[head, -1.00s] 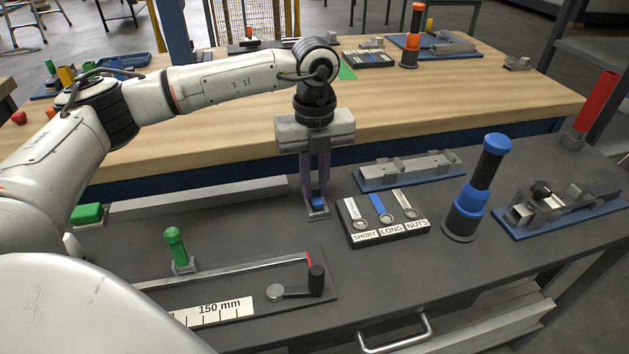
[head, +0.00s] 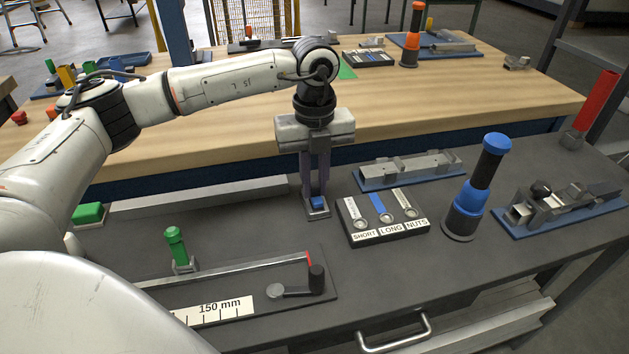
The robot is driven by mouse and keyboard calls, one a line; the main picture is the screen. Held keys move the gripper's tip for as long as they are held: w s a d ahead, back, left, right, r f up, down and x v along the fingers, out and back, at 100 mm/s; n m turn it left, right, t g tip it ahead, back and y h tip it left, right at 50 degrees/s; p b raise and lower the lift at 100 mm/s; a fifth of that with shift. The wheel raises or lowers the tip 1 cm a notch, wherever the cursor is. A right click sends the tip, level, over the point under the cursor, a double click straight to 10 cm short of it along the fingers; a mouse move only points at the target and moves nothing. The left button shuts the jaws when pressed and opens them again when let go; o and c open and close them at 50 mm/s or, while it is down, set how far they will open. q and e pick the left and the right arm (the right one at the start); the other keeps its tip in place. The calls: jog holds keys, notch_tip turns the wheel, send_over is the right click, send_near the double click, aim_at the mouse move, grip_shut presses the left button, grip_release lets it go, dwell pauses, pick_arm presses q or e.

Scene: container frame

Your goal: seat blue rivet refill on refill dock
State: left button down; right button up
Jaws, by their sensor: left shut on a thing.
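The blue rivet refill (head: 318,202) is a small blue block between the fingertips of my left gripper (head: 317,196). The gripper points straight down and is shut on the refill. The refill dock (head: 317,213) is a small grey metal holder on the dark bench, directly under the fingertips. The refill is at the dock, low in it or just over it; I cannot tell whether it touches the dock's floor. The fingers hide part of the refill. My right gripper is not in view.
Right of the dock lies a black tray labelled SHORT, LONG, NUTS (head: 388,234). A green-handled piece (head: 176,246) and a measuring stop (head: 220,308) are at front left. Bare bench lies left of the dock.

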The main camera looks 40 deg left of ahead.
pick_arm(q)
jog(key=shift+f+b, duration=0.4)
jog(key=shift+f, duration=0.15)
jog(key=c, duration=1.1)
grip_release()
jog(key=shift+r, duration=0.1)
jog(key=shift+r+p, duration=2.65)
jog(key=shift+r, duration=0.8)
jog(key=shift+s+f, duration=0.1)
